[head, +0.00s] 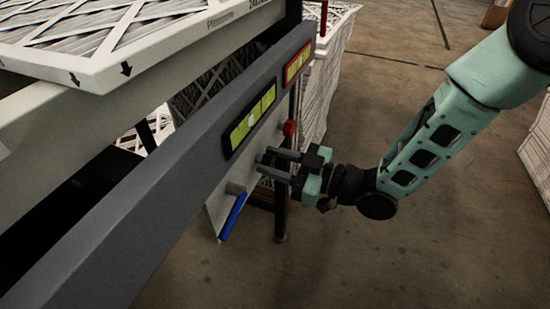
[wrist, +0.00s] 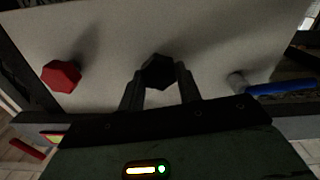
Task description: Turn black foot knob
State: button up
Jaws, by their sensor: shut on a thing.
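The black knob (wrist: 157,71) sits on a pale panel (wrist: 205,45), between my fingers in the wrist view. My gripper (wrist: 158,85) is shut on it, one finger on each side. In the head view my gripper (head: 268,160) reaches left to the panel from the right, and its fingers hide most of the knob. The panel (head: 217,211) hangs below a dark grey beam.
A red knob (wrist: 61,76) is to the left of the black knob, and a blue-handled lever (wrist: 280,89) is to its right. The grey beam (head: 150,190) carries yellow-green labels (head: 249,119). Boxed filters (head: 90,45) lie on top at the left. Open floor (head: 400,270) is at the right.

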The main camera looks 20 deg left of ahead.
jog(key=m+p, duration=0.2)
jog(key=m, duration=0.3)
jog(key=shift+w+d+m, duration=0.1)
jog(key=shift+w+m, duration=0.05)
jog(key=shift+m, duration=0.15)
jog(key=m+p, duration=0.1)
jog(key=m, duration=0.4)
jog(key=shift+f, duration=0.1)
jog(key=shift+m, duration=0.3)
jog(key=o, duration=1)
jog(key=s+d+p, duration=0.1)
jog(key=d, duration=1.6)
jog(key=shift+s+d, duration=0.15)
jog(key=shift+d, duration=0.05)
jog(key=shift+a, duration=0.1)
